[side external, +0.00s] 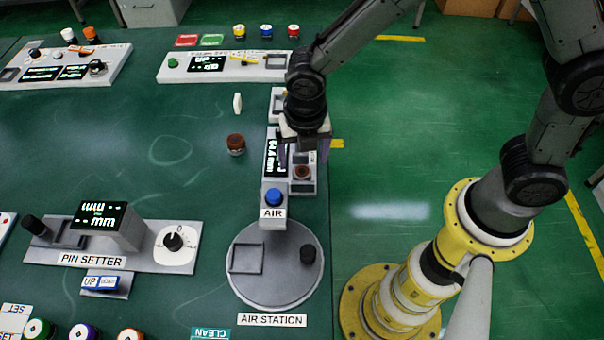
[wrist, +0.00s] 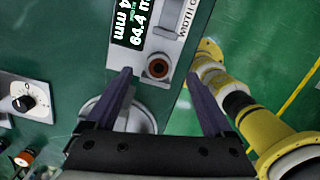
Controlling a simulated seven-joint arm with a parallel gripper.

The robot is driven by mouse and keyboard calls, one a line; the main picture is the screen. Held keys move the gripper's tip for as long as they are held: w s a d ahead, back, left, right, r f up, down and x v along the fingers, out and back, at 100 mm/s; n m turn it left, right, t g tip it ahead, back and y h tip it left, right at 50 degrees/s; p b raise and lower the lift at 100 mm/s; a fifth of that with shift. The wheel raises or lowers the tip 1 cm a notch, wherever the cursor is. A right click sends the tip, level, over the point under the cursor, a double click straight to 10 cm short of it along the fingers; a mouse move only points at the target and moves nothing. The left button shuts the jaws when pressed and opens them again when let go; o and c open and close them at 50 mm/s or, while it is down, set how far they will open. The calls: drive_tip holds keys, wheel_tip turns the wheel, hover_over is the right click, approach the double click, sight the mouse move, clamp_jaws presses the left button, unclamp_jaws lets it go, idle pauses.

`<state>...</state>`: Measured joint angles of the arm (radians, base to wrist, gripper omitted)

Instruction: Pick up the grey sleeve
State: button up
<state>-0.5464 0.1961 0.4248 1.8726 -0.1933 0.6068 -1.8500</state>
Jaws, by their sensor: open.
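My gripper (side external: 303,155) is open, with its two dark purple fingers spread above the width gauge (side external: 271,157). In the wrist view my gripper (wrist: 159,76) shows nothing between its fingertips that I can tell is held. A brown ring with a dark hole (wrist: 158,68) sits on the gauge between the fingertips; it also shows in the side view (side external: 302,172). I cannot pick out a grey sleeve for certain. A dark grey short cylinder (side external: 308,253) stands on the round air station (side external: 275,292), apart from my gripper.
A blue button (side external: 273,197) tops the AIR block just in front of the gauge. The pin setter (side external: 150,259) is at lower left. A brown-topped jar (side external: 236,143) and a white disc (side external: 238,103) stand left of the gauge. The mat's left middle is clear.

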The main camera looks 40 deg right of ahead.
sight(302, 171)
drive_tip(key=shift+w+f, duration=0.2)
drive_tip(key=shift+f, duration=2.55)
clamp_jaws()
